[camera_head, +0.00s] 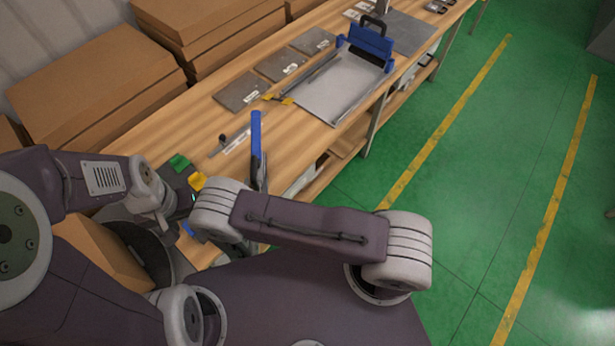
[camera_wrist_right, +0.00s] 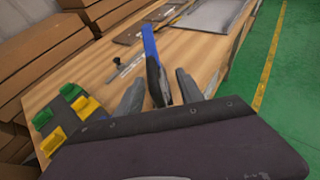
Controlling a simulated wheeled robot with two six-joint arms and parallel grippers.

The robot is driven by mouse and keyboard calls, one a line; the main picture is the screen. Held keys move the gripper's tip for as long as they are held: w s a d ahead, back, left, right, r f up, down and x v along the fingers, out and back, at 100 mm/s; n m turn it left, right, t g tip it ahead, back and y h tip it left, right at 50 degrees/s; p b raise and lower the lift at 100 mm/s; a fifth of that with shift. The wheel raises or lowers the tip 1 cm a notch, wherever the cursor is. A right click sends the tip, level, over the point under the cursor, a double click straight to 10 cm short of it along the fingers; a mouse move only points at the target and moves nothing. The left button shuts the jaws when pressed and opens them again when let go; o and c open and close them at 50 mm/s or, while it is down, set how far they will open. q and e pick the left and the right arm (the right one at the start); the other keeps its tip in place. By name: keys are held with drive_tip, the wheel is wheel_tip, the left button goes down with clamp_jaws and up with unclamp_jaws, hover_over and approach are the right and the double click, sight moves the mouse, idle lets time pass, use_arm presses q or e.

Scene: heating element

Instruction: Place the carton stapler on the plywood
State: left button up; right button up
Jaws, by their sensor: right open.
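The carton stapler (camera_head: 256,135), with a long blue handle and a dark and grey lower part, stands near the front edge of the light wood bench. It also shows in the right wrist view (camera_wrist_right: 151,48). My right gripper (camera_wrist_right: 160,78) is open there, with one finger on each side of the stapler's lower part. I cannot tell whether they touch it. In the head view my right arm hides most of this gripper. My left arm comes in from the left, but its fingers do not show. No separate plywood sheet is clear; the wood bench top (camera_head: 203,120) is largely bare here.
Green and yellow bins (camera_wrist_right: 72,105) stand left of the stapler. A metal ruler (camera_head: 232,142) lies behind it. Labelled flat plates (camera_head: 241,93) and a blue-ended sheet tool (camera_head: 340,85) lie farther along. Cardboard boxes (camera_head: 95,75) line the back.

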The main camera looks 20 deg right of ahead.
drive_tip(key=s+d+r+m+g+h, duration=0.2)
drive_tip(key=d+r+m+g+h, duration=0.15)
drive_tip(key=d+m, duration=0.45)
drive_tip(key=s+d+r+m+g+h, duration=0.25)
drive_tip(key=d+r+m+g, duration=0.25)
drive_tip(key=d, duration=0.5)
drive_tip(key=s+d+r+m+g+y, duration=0.25)
drive_tip(key=s+r+m+y, duration=0.75)
drive_tip(key=m, duration=1)
use_arm(q)
wheel_tip(320, 180, down, 11)
drive_tip(key=b, duration=1.1)
use_arm(e)
wheel_tip(320, 180, down, 12)
drive_tip(key=a, duration=0.1)
drive_tip(key=shift+g, duration=0.3)
